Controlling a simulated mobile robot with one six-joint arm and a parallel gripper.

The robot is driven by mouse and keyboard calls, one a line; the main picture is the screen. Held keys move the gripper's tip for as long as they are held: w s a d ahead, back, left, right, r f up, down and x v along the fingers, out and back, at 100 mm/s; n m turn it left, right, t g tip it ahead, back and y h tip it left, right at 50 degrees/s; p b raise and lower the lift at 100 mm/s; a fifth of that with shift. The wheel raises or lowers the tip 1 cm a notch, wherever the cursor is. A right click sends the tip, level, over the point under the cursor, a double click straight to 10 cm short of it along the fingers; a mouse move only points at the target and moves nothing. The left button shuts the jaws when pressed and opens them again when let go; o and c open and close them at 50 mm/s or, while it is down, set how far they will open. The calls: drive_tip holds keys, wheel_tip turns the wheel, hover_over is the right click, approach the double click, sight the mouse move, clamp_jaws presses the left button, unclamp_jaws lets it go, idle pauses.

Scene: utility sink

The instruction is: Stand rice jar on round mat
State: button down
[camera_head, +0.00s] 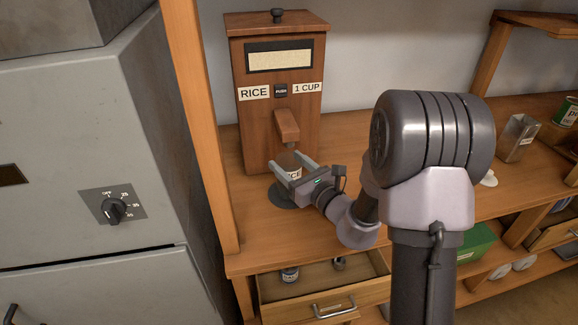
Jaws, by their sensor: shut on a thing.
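The rice jar (294,174) is at the wooden rice dispenser's foot, below its spout. Only part of its label shows; the rest is hidden by my gripper. My gripper (291,164) is shut on the jar, with one finger on either side of it. The dark round mat (282,199) lies on the wooden counter under the jar and gripper, partly covered by them. The jar looks upright. I cannot tell whether its base touches the mat.
The rice dispenser (279,95) stands close behind the jar. A wooden post (202,125) and a grey appliance (100,180) are at left. An open drawer (325,285) below holds small items. A metal container (517,138) stands on the counter at right.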

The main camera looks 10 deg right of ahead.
drive_tip(key=shift+f, duration=0.1)
drive_tip(key=shift+c, duration=2.2)
unclamp_jaws()
